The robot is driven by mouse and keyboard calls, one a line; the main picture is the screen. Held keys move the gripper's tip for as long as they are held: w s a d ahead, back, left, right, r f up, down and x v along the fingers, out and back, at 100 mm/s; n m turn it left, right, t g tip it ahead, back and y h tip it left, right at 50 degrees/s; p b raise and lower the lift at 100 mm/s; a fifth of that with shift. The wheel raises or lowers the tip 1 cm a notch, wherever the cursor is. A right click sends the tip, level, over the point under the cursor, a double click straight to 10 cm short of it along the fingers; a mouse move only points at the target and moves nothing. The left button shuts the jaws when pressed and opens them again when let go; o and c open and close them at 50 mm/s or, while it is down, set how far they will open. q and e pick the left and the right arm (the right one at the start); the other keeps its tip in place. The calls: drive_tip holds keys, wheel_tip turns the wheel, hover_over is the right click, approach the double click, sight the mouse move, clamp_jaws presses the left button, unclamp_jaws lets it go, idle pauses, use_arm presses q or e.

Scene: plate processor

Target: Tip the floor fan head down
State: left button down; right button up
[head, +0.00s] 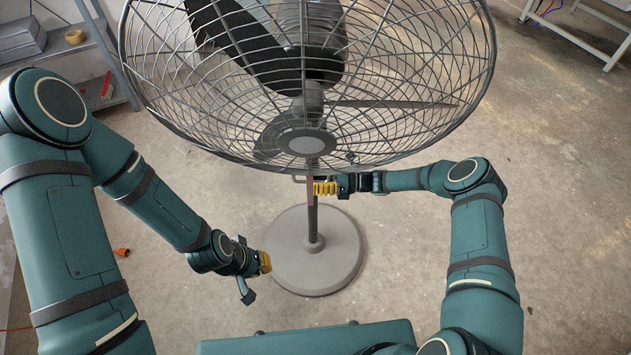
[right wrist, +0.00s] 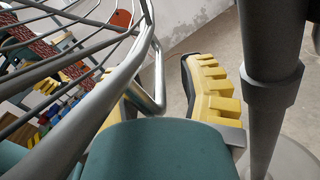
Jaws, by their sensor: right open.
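The floor fan's caged head (head: 305,142) fills the top of the head view, above its pole (head: 313,225) and round grey base (head: 340,262). The fan stands upright. My right gripper (head: 327,188) is open just below the cage's lower rim, beside the pole. In the right wrist view, a bent grey bar (right wrist: 157,80) at the cage rim lies by its yellow finger pads (right wrist: 212,92), and the pole (right wrist: 272,75) stands to the right. I cannot tell whether the fingers touch the bar. My left gripper (head: 264,262) is low, at the left edge of the base; its jaws are unclear.
A grey shelf (head: 95,50) with boxes and a tape roll (head: 75,37) stands at upper left. An orange object (head: 122,252) lies on the floor at left. A pale metal frame (head: 585,40) stands at upper right. The floor right of the fan is clear.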

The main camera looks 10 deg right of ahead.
clamp_jaws()
drive_tip(key=shift+w, duration=0.1)
drive_tip(key=shift+w+d+f+n, duration=0.15)
drive_tip(key=shift+w+n, duration=0.1)
drive_tip(key=shift+w, duration=0.3)
drive_tip(key=shift+w+f+n, duration=0.1)
drive_tip(key=shift+w+n, duration=0.1)
drive_tip(key=shift+w, duration=0.35)
drive_tip(key=shift+w+d+f+n, duration=0.15)
drive_tip(key=shift+w+n, duration=0.1)
drive_tip(key=shift+w, duration=0.3)
drive_tip(key=shift+a, duration=0.1)
